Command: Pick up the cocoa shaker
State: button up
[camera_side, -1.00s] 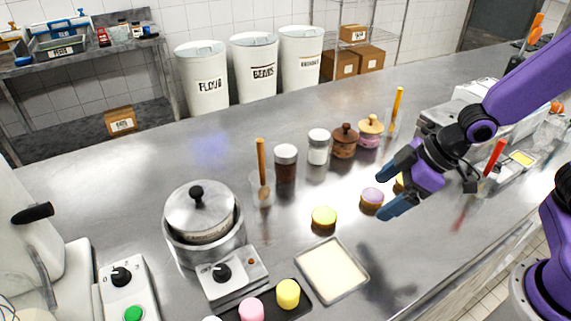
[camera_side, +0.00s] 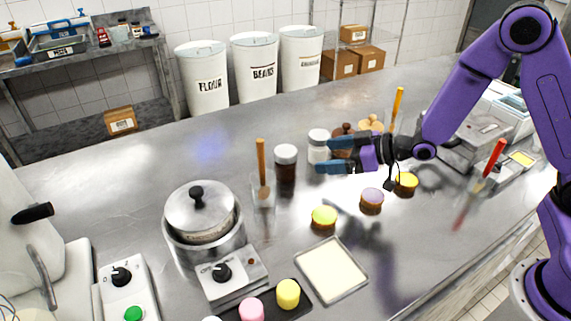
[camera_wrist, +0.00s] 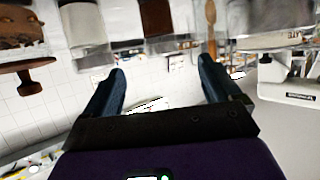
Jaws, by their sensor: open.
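The cocoa shaker (camera_side: 286,170) is a clear jar with dark brown contents and a pale lid, upright on the steel counter. In the wrist view, which looks upside down, the cocoa shaker (camera_wrist: 157,18) shows at the top middle, between the lines of my two fingers. My gripper (camera_side: 328,155) is open and empty, lying level to the right of the shaker with its fingers pointing left at it. A gap remains between the fingertips and the shaker. My gripper (camera_wrist: 163,68) also shows its spread fingers in the wrist view.
A white-filled shaker (camera_side: 318,150) stands close by, partly behind my upper finger. A wooden spatula in a clear holder (camera_side: 262,190) and a steel pot (camera_side: 203,215) stand left. A yellow-topped cupcake (camera_side: 324,216) sits in front.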

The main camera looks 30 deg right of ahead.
aim_at(279, 158)
jog(key=x, duration=0.9)
jog(key=shift+x, duration=2.7)
jog(key=shift+a+r, duration=0.1)
jog(key=shift+r, duration=0.05)
jog(key=c, duration=1.2)
